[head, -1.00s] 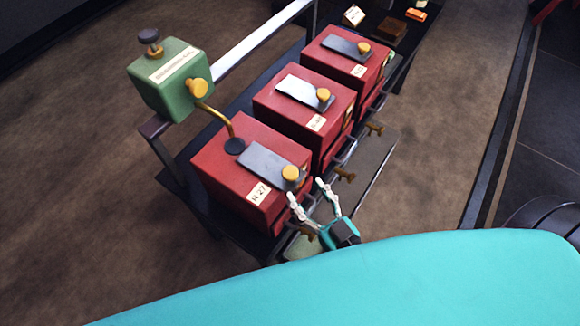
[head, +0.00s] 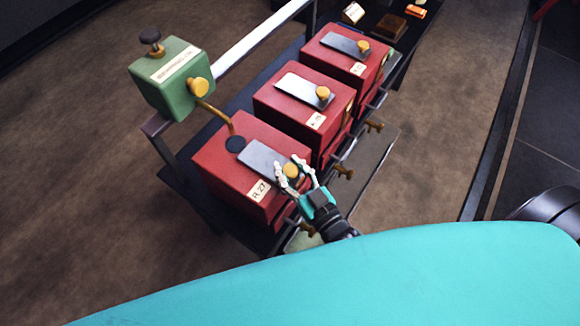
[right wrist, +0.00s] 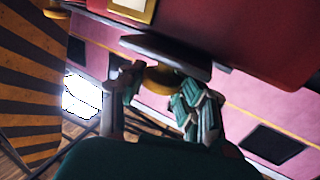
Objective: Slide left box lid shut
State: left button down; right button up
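The left box (head: 220,172) is the nearest of three red boxes, with a tag reading like "A 27". Its grey sliding lid (head: 258,156) lies on top with a yellow knob (head: 291,170) at its right end. A dark round opening (head: 235,144) shows uncovered beyond the lid's left end. My right gripper (head: 287,163) is at the knob, its two fingers spread on either side of it. In the right wrist view the knob (right wrist: 160,78) sits between the open fingers under the dark lid (right wrist: 165,50); contact cannot be told. My left gripper is not in view.
A green oiler (head: 170,80) stands at the left, its brass spout reaching down to the opening. Two more red boxes (head: 285,118) (head: 322,65) with lids stand behind. Brass taps (head: 344,172) stick out along the right side of the boxes.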

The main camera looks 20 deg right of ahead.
aim_at(267, 162)
grip_shut()
jog(key=shift+w, duration=0.1)
jog(key=w+a, duration=0.4)
jog(key=w, duration=0.1)
jog(key=shift+w+a+f, duration=0.15)
jog(key=shift+w, duration=0.1)
jog(key=shift+s, duration=0.15)
jog(key=shift+c, duration=1.9)
grip_release()
jog(key=o, duration=1)
jog(key=shift+s+a, duration=0.1)
jog(key=shift+a, duration=0.05)
